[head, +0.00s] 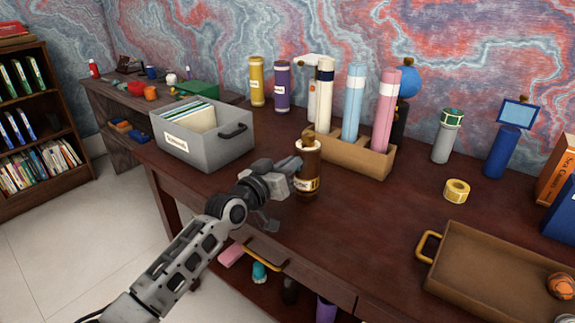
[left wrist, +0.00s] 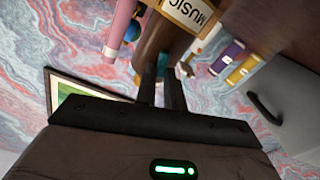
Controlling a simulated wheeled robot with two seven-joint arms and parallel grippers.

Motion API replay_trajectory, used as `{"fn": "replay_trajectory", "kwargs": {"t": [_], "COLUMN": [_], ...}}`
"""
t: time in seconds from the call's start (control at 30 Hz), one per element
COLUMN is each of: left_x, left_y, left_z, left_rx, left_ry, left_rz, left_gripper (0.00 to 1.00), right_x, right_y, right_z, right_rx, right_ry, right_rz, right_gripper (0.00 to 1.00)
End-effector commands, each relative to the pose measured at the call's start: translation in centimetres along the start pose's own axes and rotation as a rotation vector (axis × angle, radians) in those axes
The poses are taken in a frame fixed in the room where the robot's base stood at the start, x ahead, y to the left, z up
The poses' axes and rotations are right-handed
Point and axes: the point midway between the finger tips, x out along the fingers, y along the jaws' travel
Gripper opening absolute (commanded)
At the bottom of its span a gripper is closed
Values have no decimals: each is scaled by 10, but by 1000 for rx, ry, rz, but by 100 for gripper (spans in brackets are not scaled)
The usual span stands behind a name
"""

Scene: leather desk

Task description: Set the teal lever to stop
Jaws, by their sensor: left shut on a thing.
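My left gripper (head: 293,172) is at the left side of an upright brown canister (head: 309,172) near the front edge of the desk. In the left wrist view the gripper's fingers (left wrist: 161,88) are close together against the brown canister (left wrist: 160,42), which has a "MUSIC" label. The gripper is shut on it, though the contact is partly hidden. No lever or stop mark is clearly visible in the head view. My right gripper is not in view.
A grey file box (head: 205,140) stands left of the canister. A wooden holder with tall tubes (head: 345,155) is close behind it. A tan tray (head: 480,275) and tape roll (head: 457,190) lie to the right. The desk between canister and tray is clear.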

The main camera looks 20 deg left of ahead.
Motion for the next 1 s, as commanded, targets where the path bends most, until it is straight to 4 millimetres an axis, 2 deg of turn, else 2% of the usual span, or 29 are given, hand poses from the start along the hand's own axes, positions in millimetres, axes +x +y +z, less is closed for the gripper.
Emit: {"fn": "replay_trajectory", "kwargs": {"t": [0.4,1.0], "left_x": [0,0], "left_y": [6,6], "left_z": [1,1], "left_rx": [245,303], "left_ry": [-2,-2], "left_rz": [0,-1], "left_gripper": [0,0], "right_x": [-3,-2], "right_y": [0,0], "right_z": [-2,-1], "right_rx": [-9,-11], "right_ry": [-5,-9], "right_rz": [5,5], "right_gripper": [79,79]}}
